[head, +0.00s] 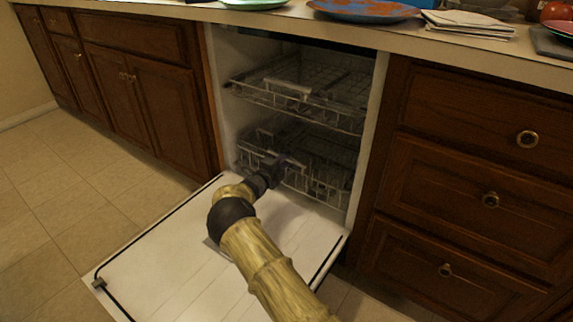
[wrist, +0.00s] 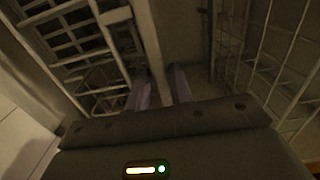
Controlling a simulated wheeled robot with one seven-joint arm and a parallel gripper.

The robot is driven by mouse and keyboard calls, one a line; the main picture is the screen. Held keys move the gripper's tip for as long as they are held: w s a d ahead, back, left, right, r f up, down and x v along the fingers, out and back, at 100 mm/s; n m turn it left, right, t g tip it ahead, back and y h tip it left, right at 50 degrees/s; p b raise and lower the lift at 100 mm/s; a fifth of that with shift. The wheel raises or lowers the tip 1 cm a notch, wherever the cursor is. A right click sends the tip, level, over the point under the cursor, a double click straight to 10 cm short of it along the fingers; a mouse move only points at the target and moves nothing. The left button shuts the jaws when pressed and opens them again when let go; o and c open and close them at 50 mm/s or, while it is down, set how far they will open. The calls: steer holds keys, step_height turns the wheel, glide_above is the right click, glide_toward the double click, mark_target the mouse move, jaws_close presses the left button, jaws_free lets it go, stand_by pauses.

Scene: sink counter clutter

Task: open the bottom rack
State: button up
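The dishwasher's bottom rack (head: 318,183) is a grey wire rack sitting inside the cabinet, low behind the open door. My gripper (head: 287,163) is at the front of this rack, left of its middle, and hides part of it. In the wrist view, the two purplish fingers (wrist: 160,88) stand apart, with a pale rack bar (wrist: 149,40) running between them. I cannot tell whether they press on the bar.
The dishwasher door (head: 160,262) lies folded down under my arm. The top rack (head: 300,92) sits inside, above the bottom rack. Wooden drawers (head: 470,200) stand to the right and wooden cabinets (head: 150,100) to the left. Tiled floor (head: 60,200) is clear at left.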

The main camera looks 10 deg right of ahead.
steer(key=shift+w+d, duration=0.5)
steer(key=shift+w, duration=0.05)
jaws_close()
steer(key=shift+s+a, duration=0.1)
